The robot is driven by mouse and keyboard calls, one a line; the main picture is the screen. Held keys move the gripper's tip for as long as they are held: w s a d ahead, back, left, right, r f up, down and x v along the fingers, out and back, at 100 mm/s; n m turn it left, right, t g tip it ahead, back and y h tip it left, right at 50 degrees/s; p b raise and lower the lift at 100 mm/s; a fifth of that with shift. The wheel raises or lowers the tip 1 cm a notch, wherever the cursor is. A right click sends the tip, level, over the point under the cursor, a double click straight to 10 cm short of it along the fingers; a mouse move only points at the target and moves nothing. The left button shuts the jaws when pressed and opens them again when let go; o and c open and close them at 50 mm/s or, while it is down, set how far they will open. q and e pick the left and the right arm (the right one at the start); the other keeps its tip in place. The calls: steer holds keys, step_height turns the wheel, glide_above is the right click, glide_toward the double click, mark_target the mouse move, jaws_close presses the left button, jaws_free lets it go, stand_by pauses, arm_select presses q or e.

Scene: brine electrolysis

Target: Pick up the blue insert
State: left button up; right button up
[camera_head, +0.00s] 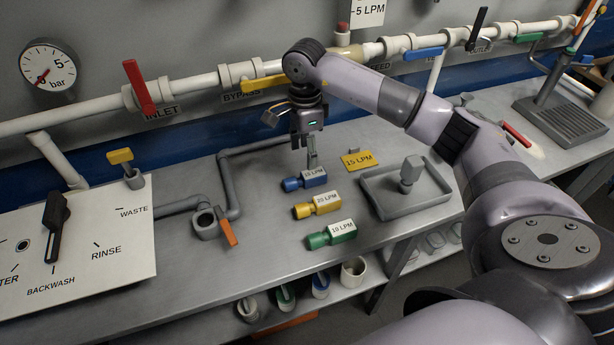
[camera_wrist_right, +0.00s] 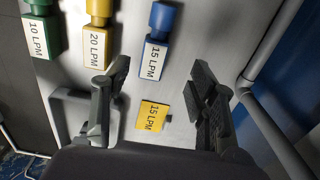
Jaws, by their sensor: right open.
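The blue insert (camera_head: 305,180) lies on its side on the grey bench, its white label reading 15 LPM. It also shows at the top of the right wrist view (camera_wrist_right: 158,50). My right gripper (camera_head: 306,155) is above the bench just behind the blue insert. In the right wrist view its two fingers (camera_wrist_right: 160,85) are spread wide with nothing between them at their height; the blue insert is apart from them, farther off. My left gripper is not in view.
A yellow insert (camera_head: 316,205) and a green insert (camera_head: 332,234) lie in front of the blue one. A yellow 15 LPM tag (camera_head: 358,160) and a grey tray (camera_head: 440,193) are to the right. A grey pipe (camera_head: 228,180) with an orange-handled valve (camera_head: 228,233) is to the left.

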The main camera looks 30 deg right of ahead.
mark_target(307, 175)
step_height(307, 175, down, 3)
steer(key=shift+f, duration=0.2)
steer(key=f, duration=0.1)
steer(key=f+p, duration=0.1)
steer(key=f, duration=0.1)
steer(key=f+p, duration=0.1)
steer(key=shift+s+f, duration=0.3)
steer(key=shift+s, duration=0.05)
steer(key=shift+f, duration=0.4)
steer(key=shift+c, duration=0.2)
steer(key=c, duration=1.2)
